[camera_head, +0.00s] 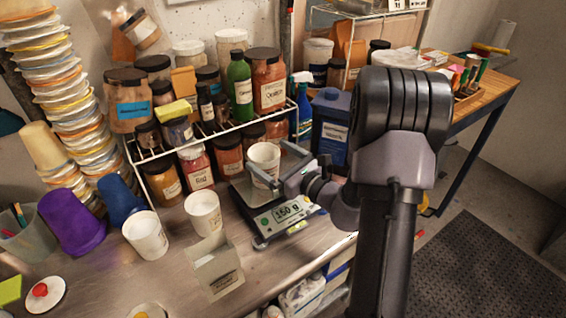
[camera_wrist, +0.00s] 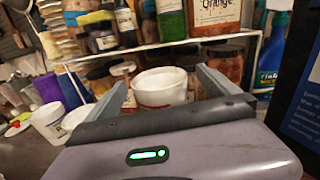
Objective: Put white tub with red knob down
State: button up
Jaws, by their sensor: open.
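A white tub (camera_head: 264,158) stands upright on the digital scale (camera_head: 289,213), whose display seems to read 150 g. My gripper (camera_head: 270,164) is open, with one finger on each side of this tub. The wrist view shows the tub (camera_wrist: 160,88) between the two spread fingers, with gaps visible beside it. No red knob shows on this tub, and its lower part is hidden in the wrist view. A round white lid with a red knob (camera_head: 44,292) lies flat on the bench at the lower left.
Two white cups (camera_head: 146,236) (camera_head: 203,213) and a small pale box (camera_head: 213,267) stand left of the scale. A wire rack (camera_head: 213,134) of jars is close behind it. A blue container (camera_head: 331,128) stands to the right.

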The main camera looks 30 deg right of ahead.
jog(key=v, duration=0.5)
jog(key=shift+d, duration=0.1)
jog(key=s+a+r+n+g+y, duration=0.25)
jog(key=a+n, duration=0.25)
jog(key=a, duration=0.3)
jog(key=s+a+r+n+g+y, duration=0.1)
jog(key=s+a+n+g+y, duration=0.25)
jog(key=a, duration=0.35)
jog(key=s+a+r+n+g+y, duration=0.2)
jog(key=a+n+g, duration=0.2)
jog(key=a+n, duration=0.3)
jog(key=s+a+n+g+h, duration=0.2)
jog(key=s+n+h, duration=0.15)
jog(key=s, duration=0.35)
jog(key=s+a+n+g+h, duration=0.2)
jog(key=s+a+n+g, duration=0.1)
jog(key=s+n, duration=0.25)
jog(key=s+d+r+n+t+h, duration=0.1)
jog(key=d+r+n+t+h, duration=0.1)
jog(key=d+n+t+h, duration=0.1)
jog(key=shift+d+r+n+h, duration=0.2)
jog(key=shift+d+n+h, duration=0.4)
jog(key=shift+d, duration=0.65)
